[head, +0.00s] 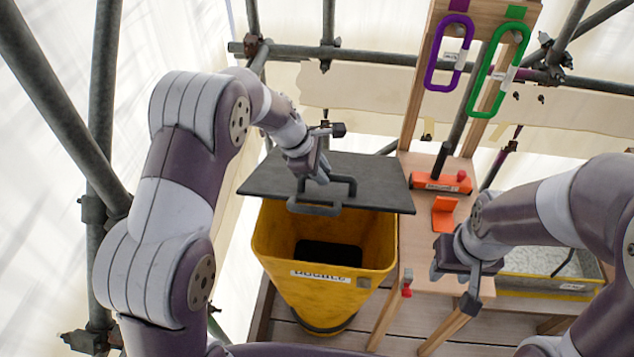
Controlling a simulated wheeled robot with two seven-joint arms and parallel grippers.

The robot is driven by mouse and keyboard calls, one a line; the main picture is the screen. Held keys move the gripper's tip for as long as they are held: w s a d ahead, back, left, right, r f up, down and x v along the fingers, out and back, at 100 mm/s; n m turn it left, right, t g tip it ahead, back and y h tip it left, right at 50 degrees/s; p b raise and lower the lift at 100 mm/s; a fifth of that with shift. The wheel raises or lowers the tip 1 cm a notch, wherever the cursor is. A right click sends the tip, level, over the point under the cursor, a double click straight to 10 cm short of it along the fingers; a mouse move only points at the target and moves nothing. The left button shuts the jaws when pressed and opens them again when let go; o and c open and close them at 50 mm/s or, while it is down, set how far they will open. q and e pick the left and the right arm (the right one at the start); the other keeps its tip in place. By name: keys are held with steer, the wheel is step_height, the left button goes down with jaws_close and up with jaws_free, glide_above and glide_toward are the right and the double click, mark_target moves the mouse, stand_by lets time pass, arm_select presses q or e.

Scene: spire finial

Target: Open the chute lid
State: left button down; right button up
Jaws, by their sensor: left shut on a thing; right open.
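The yellow chute (335,250) with a white label on its front stands at the centre, its dark opening showing below the lid. The dark grey chute lid (375,177) is raised at its front edge, and its tilt shows the opening beneath. My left gripper (318,184) is shut on the lid's handle (325,193) near the front edge; the fingers partly hide the handle. My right gripper (463,287) is open and empty, above the wooden stand to the right of the chute.
A wooden stand (415,240) right of the chute holds an orange tool (440,183) and an orange bracket (444,213). Purple (449,52) and green (498,70) carabiners hang above. A grey-filled tray (540,262) sits behind my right arm. Scaffold poles (103,100) stand at left.

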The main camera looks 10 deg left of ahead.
arm_select(q)
steer(key=shift+w+r+p, duration=1.35)
steer(key=shift+w+r, duration=0.35)
steer(key=shift+w, duration=0.05)
arm_select(e)
steer(key=shift+s+r, duration=0.1)
steer(key=shift+r, duration=1.85)
arm_select(q)
steer(key=c, duration=1.3)
jaws_free()
steer(key=shift+o, duration=1.4)
steer(key=shift+w+f, duration=0.2)
steer(key=shift+w+d, duration=0.1)
steer(key=shift+w, duration=0.2)
arm_select(e)
steer(key=shift+w+d+f, duration=0.15)
steer(key=shift+w, duration=0.45)
arm_select(q)
steer(key=shift+s, duration=0.2)
arm_select(e)
steer(key=shift+s, duration=0.15)
